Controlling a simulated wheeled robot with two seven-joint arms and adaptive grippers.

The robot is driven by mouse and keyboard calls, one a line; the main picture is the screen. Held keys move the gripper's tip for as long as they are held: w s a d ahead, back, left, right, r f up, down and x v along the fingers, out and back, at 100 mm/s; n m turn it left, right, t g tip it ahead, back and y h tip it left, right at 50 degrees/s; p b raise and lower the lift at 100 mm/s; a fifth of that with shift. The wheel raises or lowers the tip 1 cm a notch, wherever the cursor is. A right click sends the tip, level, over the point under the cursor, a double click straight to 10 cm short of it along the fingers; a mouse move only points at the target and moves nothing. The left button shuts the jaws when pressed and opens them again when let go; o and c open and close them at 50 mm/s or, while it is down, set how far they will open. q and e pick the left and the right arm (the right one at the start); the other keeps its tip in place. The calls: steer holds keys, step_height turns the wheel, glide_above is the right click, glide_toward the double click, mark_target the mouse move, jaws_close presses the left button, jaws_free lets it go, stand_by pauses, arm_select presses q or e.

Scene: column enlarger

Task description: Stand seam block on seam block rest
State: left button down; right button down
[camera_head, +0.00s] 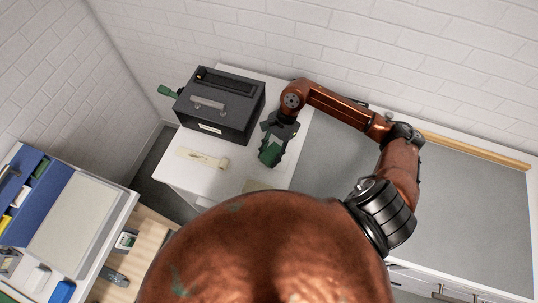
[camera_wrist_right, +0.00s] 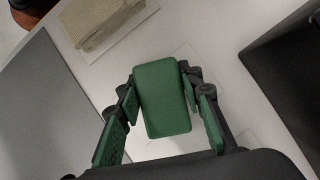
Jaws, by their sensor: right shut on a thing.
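A green block, seemingly the seam block (camera_wrist_right: 163,98), sits between the fingers of my right gripper (camera_wrist_right: 163,105) in the right wrist view. The gripper is shut on it, with green pads on both sides. In the head view my right gripper (camera_head: 270,150) is over the white tabletop, right of the black box, and the block is hard to tell from the green fingers. A pale square outline, possibly the seam block rest (camera_wrist_right: 188,54), shows partly behind the block. I cannot tell whether the block touches it. My left gripper is not in view.
A black box (camera_head: 232,112) with a handle stands left of the gripper. A cream tool (camera_head: 203,158) lies in front of it. A folded beige cloth (camera_wrist_right: 98,20) lies nearby. A grey mat (camera_head: 460,205) covers the right. A blue rack (camera_head: 28,180) stands lower left.

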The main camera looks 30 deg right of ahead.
steer(key=c, duration=1.3)
jaws_free()
steer(key=shift+o, duration=0.2)
steer(key=shift+p+v, duration=0.65)
steer(key=shift+v, duration=3.3)
steer(key=shift+d+r, duration=0.1)
steer(key=v, duration=1.2)
